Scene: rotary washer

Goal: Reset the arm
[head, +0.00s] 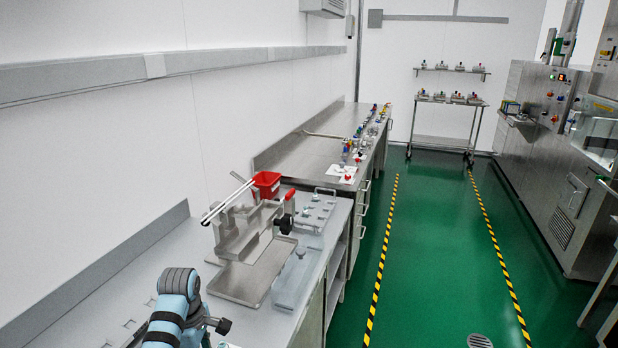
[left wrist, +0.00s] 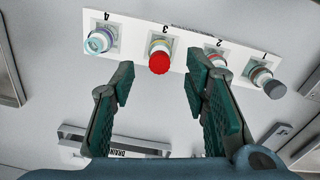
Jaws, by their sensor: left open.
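My left arm (head: 172,310) comes in at the bottom left of the head view, over the near counter; its gripper cannot be made out there. In the left wrist view my left gripper (left wrist: 160,76) is open and empty, its two dark green fingers spread apart. Beyond the fingertips is a white strip (left wrist: 130,27) numbered 1 to 4, with the numbers upside down. A red-capped part (left wrist: 159,61) sits at 3, between the fingers in the picture. A clear bluish part (left wrist: 100,40) is at 4, and a grey-capped part (left wrist: 268,82) at 1. The right gripper is not in view.
A metal washer fixture (head: 245,233) with a tray (head: 252,270) stands on the near counter, beside a red bin (head: 267,183) and a clear box (head: 297,283). A plate marked DRAIN (left wrist: 120,152) lies low in the wrist view.

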